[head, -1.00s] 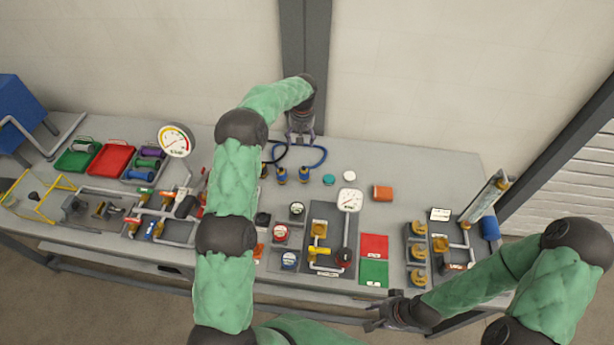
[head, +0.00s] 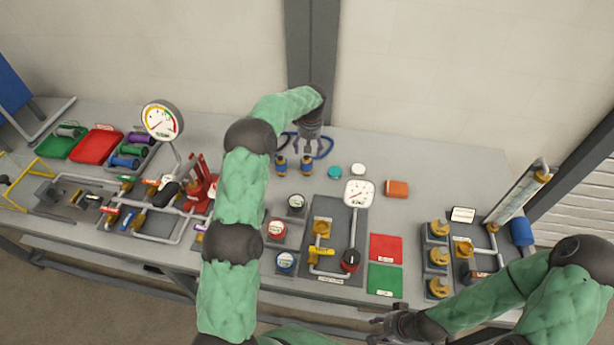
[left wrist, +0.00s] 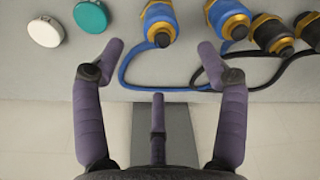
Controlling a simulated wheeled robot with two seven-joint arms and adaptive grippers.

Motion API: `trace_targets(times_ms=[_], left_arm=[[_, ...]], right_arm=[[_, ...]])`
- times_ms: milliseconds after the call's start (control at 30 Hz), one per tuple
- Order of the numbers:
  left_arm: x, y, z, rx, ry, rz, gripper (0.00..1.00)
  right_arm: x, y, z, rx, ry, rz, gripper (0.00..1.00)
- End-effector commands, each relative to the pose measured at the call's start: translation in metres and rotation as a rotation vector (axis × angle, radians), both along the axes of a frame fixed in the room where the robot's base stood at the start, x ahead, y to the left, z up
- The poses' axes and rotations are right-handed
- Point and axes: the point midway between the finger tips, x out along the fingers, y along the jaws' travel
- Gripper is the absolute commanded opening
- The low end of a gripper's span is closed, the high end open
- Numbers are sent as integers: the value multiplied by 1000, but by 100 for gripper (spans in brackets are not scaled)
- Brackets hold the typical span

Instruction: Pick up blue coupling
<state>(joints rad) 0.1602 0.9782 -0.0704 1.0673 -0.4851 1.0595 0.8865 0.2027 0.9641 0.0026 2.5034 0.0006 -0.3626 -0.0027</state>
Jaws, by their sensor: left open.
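Two blue couplings with brass collars stand on the bench below my left gripper in the head view, the left one (head: 281,163) and the right one (head: 307,165). A blue hose loops behind them. My left gripper (head: 309,147) is open and empty above the hose. In the left wrist view, one blue coupling (left wrist: 159,20) lies ahead, between and beyond the fingertips (left wrist: 160,50). The other blue coupling (left wrist: 228,17) is beyond the right finger. My right gripper (head: 380,322) is near the bench's front edge, its jaws unclear.
Two black-ended couplings (left wrist: 272,34) sit right of the blue ones in the left wrist view. A teal disc (head: 334,172) and a white disc (head: 358,170) lie nearby. A gauge (head: 359,193) stands to the right. The wall is close behind.

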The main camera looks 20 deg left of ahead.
Motion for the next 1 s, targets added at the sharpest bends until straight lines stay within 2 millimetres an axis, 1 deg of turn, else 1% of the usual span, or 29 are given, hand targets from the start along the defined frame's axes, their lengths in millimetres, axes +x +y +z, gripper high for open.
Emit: trace_targets(times_ms=[33,267,367,500,767,1000], left_arm=[[0,0,-5,0,-1,0,74],[1,1,-16,1,1,0,74],[1,2,-28,0,1,0,74],[3,4,-50,0,1,0,74],[4,7,-73,0,1,0,74],[4,10,-106,-1,1,0,74]], right_arm=[[0,0,-6,0,0,0,40],[0,0,-8,0,-1,0,40],[0,0,-8,0,-1,0,40],[0,0,-9,0,-1,0,40],[0,0,-10,0,-1,0,40],[0,0,-11,0,-1,0,40]])
